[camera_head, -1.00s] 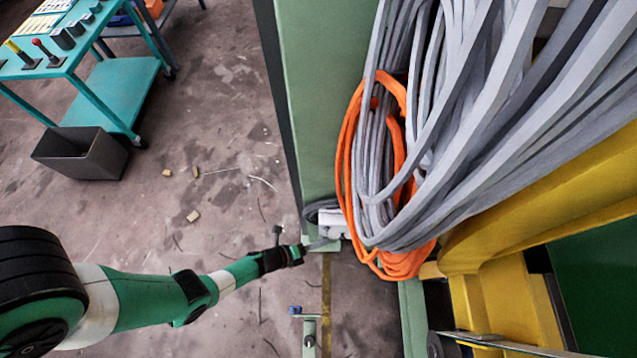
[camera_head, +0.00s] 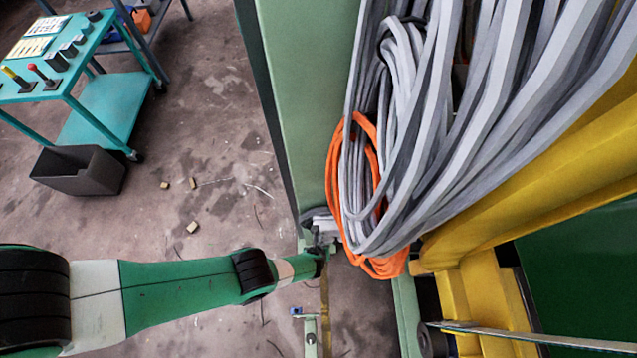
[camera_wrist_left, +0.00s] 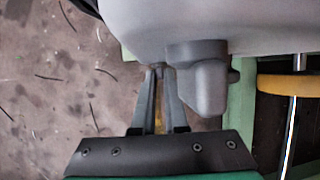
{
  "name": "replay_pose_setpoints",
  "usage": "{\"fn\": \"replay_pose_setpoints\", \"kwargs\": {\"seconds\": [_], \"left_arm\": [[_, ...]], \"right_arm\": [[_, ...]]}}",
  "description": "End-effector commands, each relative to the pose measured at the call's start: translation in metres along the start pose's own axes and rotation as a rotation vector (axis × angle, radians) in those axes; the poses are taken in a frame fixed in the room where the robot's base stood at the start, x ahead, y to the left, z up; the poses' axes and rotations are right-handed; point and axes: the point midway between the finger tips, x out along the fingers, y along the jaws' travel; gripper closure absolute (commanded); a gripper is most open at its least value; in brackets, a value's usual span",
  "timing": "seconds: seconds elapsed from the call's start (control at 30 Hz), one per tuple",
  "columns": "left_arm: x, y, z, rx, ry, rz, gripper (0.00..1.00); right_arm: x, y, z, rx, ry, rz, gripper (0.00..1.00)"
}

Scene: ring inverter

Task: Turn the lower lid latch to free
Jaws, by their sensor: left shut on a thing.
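My left gripper (camera_head: 320,248) reaches in from the left to the lower end of the green column, beside the hanging cables. In the left wrist view its two fingers (camera_wrist_left: 158,70) converge at the lower edge of a large light grey body (camera_wrist_left: 200,18). They are shut on a small dark piece (camera_wrist_left: 158,66), which I take to be the lower lid latch; the fingertips hide most of it. A grey block-shaped housing (camera_wrist_left: 197,68) juts from the body just right of the fingertips. The latch's angle cannot be read. My right gripper is not in view.
A thick bundle of grey cables (camera_head: 480,100) and an orange cable loop (camera_head: 333,180) hang close beside the gripper, against the green column (camera_head: 305,100). Yellow beams (camera_head: 540,190) stand at right. A teal cart (camera_head: 100,100) and dark bin (camera_head: 80,172) stand at left; open floor lies between.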

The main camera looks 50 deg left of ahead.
Motion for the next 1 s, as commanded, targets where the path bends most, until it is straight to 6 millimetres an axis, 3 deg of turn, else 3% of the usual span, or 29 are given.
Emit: {"fn": "replay_pose_setpoints", "kwargs": {"seconds": [0.3,0.83,0.87,1.0], "left_arm": [[0.003,-0.001,-0.002,0.049,0.003,0.125,1.00],[0.001,-0.002,-0.001,0.061,0.004,0.150,1.00],[0.001,-0.002,-0.001,0.061,0.004,0.150,0.87],[0.000,-0.002,-0.001,0.061,0.003,0.149,0.62]], "right_arm": [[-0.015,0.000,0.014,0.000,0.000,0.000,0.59],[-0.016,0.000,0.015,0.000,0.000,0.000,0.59],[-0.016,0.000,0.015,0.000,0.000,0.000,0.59],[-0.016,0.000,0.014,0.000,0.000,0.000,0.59]]}}
